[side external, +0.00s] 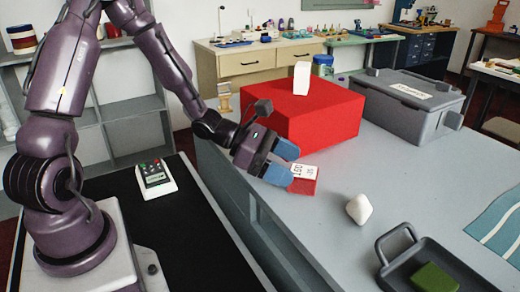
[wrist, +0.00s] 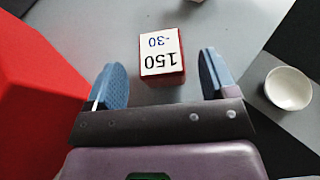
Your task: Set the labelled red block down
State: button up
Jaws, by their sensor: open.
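The red block (side external: 303,187) has a white label on top marked "150" and "-30". It is on the grey counter (side external: 330,235) in the side view, just off my fingertips. In the wrist view the red block (wrist: 162,79) lies between and slightly ahead of the two blue fingers, with a gap on each side. My gripper (side external: 289,163) is open, low over the counter beside the large red box; it also shows in the wrist view (wrist: 162,62). The fingers partly hide the block's near side in the side view.
A large red box (side external: 310,118) with a white block (side external: 301,78) on top stands close behind. A lidded grey bin (side external: 410,97), a white rounded object (side external: 359,208) and a dark tray (side external: 455,262) holding a green block (side external: 434,278) stand right. The wrist view shows a white bowl (wrist: 288,88).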

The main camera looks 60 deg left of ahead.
jog(key=v, duration=0.7)
jog(key=shift+s+a, duration=0.2)
jog(key=shift+a, duration=0.05)
jog(key=shift+s+d+r+m, duration=0.1)
jog(key=shift+s+r+m, duration=0.1)
jog(key=shift+m, duration=0.1)
jog(key=s+d+r+m+g+y, duration=0.25)
jog(key=s+d+m+g, duration=0.4)
jog(key=m, duration=0.65)
jog(key=s+a+r+m+t+y, duration=0.1)
jog(key=s+a+r+m+y, duration=0.1)
jog(key=m, duration=0.4)
jog(key=s+a+r+m+t+y, duration=0.1)
jog(key=s+a+r+m+y, duration=0.1)
jog(key=s+r+m+y, duration=0.3)
notch_tip(320, 180, up, 2)
jog(key=shift+s+a+r+m+t, duration=0.25)
jog(key=shift+a+m+t, duration=0.1)
jog(key=shift+m, duration=0.85)
